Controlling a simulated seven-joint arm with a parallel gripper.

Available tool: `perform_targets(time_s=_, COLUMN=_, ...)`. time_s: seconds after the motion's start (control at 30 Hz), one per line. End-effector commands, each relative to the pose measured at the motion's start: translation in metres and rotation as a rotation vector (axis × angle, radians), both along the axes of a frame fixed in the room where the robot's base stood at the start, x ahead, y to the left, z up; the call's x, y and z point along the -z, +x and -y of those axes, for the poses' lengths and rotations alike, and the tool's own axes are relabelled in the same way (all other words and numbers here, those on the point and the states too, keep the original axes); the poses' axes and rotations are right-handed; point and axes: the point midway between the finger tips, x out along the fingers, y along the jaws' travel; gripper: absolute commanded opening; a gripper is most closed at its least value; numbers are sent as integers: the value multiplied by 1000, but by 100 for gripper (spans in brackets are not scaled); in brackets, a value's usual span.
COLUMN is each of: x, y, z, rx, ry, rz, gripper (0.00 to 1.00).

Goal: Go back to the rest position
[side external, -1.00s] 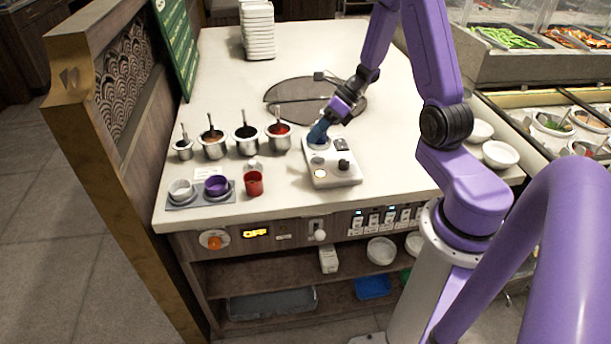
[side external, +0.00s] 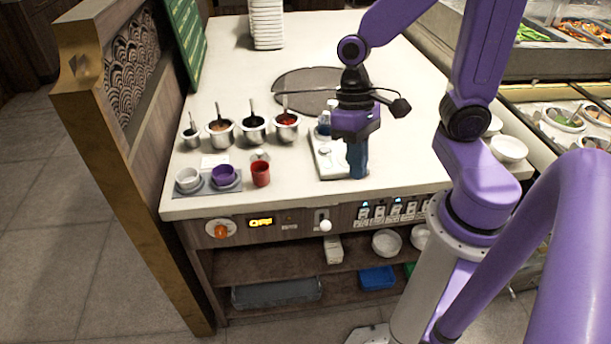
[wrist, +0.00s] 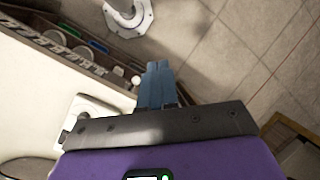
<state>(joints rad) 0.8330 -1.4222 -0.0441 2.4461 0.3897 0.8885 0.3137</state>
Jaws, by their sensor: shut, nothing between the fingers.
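My gripper (side external: 357,172) points straight down near the front edge of the counter, in front of the right part of a white device (side external: 328,160) in the side external view. Its blue fingers are shut with nothing between them. In the wrist view the closed fingers (wrist: 157,72) stand side by side, with the floor and the counter's front edge beyond them. Part of the white device is hidden behind my gripper; its corner also shows in the wrist view (wrist: 92,108).
Several metal sauce pots (side external: 254,130) with ladles stand left on the counter (side external: 235,70). In front are a white cup (side external: 188,180), a purple cup (side external: 224,176) and a red cup (side external: 261,174). Switches (side external: 385,212) line the front panel.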

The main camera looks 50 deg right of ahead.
Motion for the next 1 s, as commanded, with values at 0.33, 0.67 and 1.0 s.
perform_targets(time_s=0.33, x=-21, y=-45, z=2, rx=-813, ry=-9, rz=269, gripper=0)
perform_targets(time_s=0.67, x=-28, y=-55, z=4, rx=-1084, ry=-13, rz=361, gripper=0)
perform_targets(time_s=1.0, x=-28, y=-55, z=4, rx=-1080, ry=-13, rz=360, gripper=0)
